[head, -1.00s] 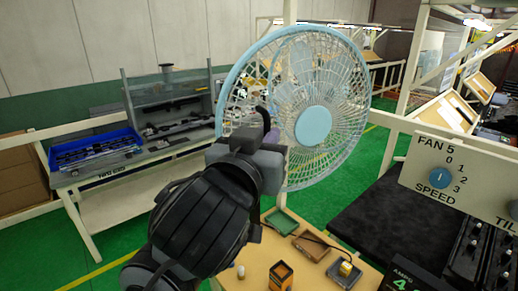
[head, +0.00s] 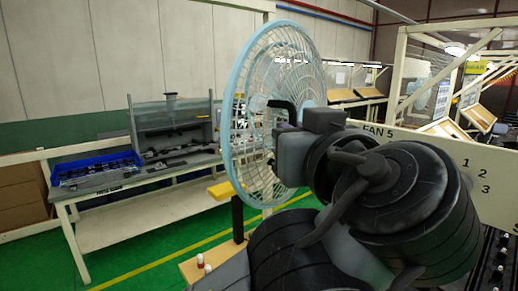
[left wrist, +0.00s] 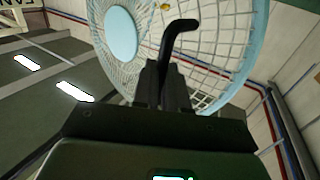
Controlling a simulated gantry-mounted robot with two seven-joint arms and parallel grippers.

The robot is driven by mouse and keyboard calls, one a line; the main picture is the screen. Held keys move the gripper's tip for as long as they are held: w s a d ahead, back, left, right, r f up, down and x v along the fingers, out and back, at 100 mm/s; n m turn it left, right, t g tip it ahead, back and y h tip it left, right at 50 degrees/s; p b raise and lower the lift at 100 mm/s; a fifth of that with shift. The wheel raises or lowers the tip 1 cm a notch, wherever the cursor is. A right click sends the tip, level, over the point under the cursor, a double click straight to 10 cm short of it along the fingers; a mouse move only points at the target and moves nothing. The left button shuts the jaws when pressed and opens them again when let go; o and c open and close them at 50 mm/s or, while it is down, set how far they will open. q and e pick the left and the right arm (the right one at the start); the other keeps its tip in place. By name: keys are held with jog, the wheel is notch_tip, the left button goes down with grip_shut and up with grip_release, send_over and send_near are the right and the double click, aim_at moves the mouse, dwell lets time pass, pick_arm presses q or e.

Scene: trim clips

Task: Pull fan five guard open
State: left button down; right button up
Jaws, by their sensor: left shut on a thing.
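The fan guard (head: 229,125), a round wire cage with a light blue rim, stands turned nearly edge-on in the head view. In the left wrist view its rim (left wrist: 247,50) and pale blue hub (left wrist: 122,33) show close behind the fingers. My left gripper (head: 281,135) is shut on a dark bent handle (head: 284,105) at the guard. In the left wrist view the fingers (left wrist: 163,83) clasp this handle (left wrist: 178,30), whose hooked end sticks out above them. My arm hides part of the FAN 5 panel (head: 482,195), including its knob. My right gripper is not in view.
A workbench (head: 130,190) with a blue bin (head: 97,170) of dark parts stands at the left. A yellow-topped dark post (head: 237,215) rises below the guard, near a wooden tabletop (head: 190,268). Green floor (head: 130,255) lies between. Pale frame posts and slanted boards stand at the right.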

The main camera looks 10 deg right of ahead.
pick_arm(q)
jog(key=shift+d+f+y, duration=0.3)
jog(key=shift+d+f, duration=0.05)
jog(key=shift+d, duration=0.1)
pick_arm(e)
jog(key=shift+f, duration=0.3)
pick_arm(q)
jog(key=shift+w, duration=0.1)
jog(key=c, duration=1.6)
grip_release()
jog(key=o, duration=0.4)
jog(key=shift+w+d+r, duration=0.1)
jog(key=shift+r, duration=0.1)
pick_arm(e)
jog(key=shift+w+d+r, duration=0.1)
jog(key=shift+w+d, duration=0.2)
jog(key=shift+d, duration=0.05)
pick_arm(q)
jog(key=shift+o, duration=0.2)
jog(key=shift+r, duration=0.15)
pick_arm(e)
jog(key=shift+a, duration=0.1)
